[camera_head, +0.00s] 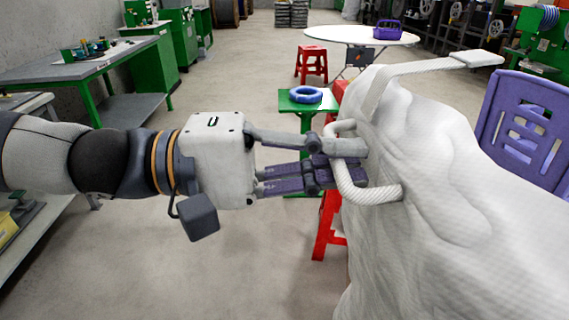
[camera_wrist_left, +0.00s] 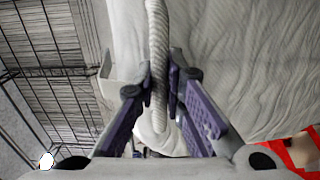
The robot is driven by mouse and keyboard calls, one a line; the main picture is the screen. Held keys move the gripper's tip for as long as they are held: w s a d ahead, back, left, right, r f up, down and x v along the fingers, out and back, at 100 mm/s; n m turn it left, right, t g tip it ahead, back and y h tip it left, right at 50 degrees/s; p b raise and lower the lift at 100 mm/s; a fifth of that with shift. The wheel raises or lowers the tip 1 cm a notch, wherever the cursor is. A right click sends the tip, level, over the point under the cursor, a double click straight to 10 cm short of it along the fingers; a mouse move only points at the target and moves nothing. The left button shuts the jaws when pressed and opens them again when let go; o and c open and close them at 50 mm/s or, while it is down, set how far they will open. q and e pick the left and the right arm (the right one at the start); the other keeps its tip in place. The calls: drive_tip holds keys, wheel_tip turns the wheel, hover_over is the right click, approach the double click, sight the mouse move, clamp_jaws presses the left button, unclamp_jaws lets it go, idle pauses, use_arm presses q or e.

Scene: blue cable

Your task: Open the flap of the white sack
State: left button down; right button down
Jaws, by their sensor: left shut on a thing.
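The white sack (camera_head: 440,190) fills the right side of the head view, its cloth bulging and creased. A thick white rope loop (camera_head: 352,190) stands out from its left side. My left gripper (camera_head: 338,160) comes in from the left and is shut on this rope loop. In the left wrist view the rope (camera_wrist_left: 158,50) runs down between the two fingers (camera_wrist_left: 163,85), with the sack cloth (camera_wrist_left: 235,60) behind. A strap (camera_head: 425,68) with a pale flat end lies over the sack's top. My right gripper is not in view.
A purple chair (camera_head: 525,125) stands right of the sack. A red stool (camera_head: 330,225) is partly hidden by the sack. A small green table (camera_head: 290,104) holds a blue cable coil (camera_head: 306,95). Floor at lower left centre (camera_head: 250,270) is clear.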

sight(378, 151)
use_arm(q)
drive_tip(key=d, duration=0.3)
drive_tip(key=shift+r, duration=0.4)
drive_tip(key=c, duration=1.7)
unclamp_jaws()
drive_tip(key=shift+o, duration=0.2)
